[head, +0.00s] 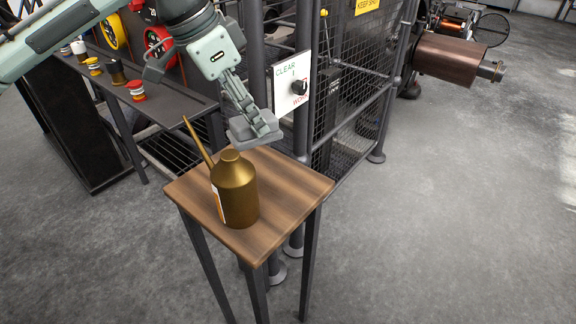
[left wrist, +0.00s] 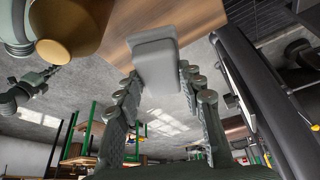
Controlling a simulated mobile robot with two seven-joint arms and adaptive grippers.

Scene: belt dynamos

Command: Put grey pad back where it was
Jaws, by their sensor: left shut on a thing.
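The grey pad (head: 240,133) is a small light-grey block. My left gripper (head: 256,126) is shut on it and holds it near the back edge of the small wooden table (head: 292,185). The head view does not clearly show whether the pad touches the tabletop. In the left wrist view the pad (left wrist: 156,62) sits between the fingers, with its far end over the wooden top (left wrist: 190,16). My right gripper is not in view.
A brass oil can (head: 237,190) with a long thin spout stands on the table, in front of the pad. The table's right part is bare. A dark bench (head: 165,103) with spools stands left.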

